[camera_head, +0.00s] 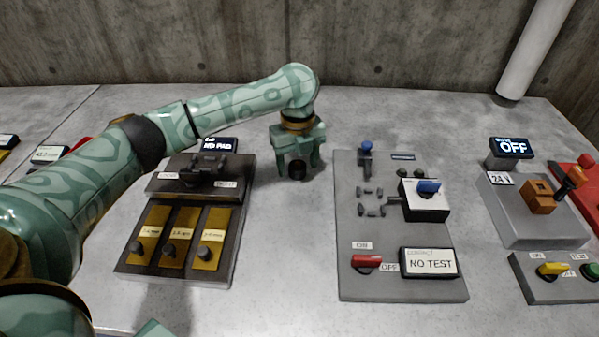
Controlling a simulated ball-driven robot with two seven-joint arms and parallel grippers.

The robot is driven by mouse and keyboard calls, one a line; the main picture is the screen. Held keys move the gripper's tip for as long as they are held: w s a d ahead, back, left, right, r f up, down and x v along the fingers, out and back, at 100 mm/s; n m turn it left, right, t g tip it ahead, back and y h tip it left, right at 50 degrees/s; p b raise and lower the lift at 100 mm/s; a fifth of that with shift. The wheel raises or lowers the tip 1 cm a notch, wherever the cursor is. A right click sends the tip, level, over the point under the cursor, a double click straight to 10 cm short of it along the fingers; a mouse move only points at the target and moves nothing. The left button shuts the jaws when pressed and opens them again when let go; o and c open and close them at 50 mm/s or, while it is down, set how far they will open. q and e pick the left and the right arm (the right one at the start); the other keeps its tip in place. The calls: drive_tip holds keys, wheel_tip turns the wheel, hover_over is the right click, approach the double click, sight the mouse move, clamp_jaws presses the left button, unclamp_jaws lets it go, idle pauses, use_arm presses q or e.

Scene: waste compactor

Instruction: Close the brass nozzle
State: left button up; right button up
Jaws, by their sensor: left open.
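The left panel (227,264) has three brass-coloured plates side by side: a left one (152,224), a middle one (181,228) and a right one (214,228). Each bears a white label, too small to read surely, and a dark knob near its lower end. I cannot tell which part is the brass nozzle. My left gripper (298,174) points down, open, to the right of this panel's upper end and apart from the plates. A dark round shape shows between its fingers; I cannot tell what it is. My right gripper is out of view.
A grey panel (430,288) with a red switch (367,262), blue-tipped levers and a "NO TEST" display (429,262) stands right of centre. Further right is a grey box (526,234) with an orange block, below an "OFF" display (511,147). Bare table lies between the left and centre panels.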

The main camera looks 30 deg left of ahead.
sight(298, 165)
use_arm(q)
drive_tip(key=shift+s+r, duration=0.1)
drive_tip(key=shift+r, duration=0.05)
drive_tip(key=c, duration=1.1)
drive_tip(key=shift+o, duration=0.2)
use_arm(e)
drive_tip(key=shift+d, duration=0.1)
use_arm(q)
drive_tip(key=shift+r, duration=0.1)
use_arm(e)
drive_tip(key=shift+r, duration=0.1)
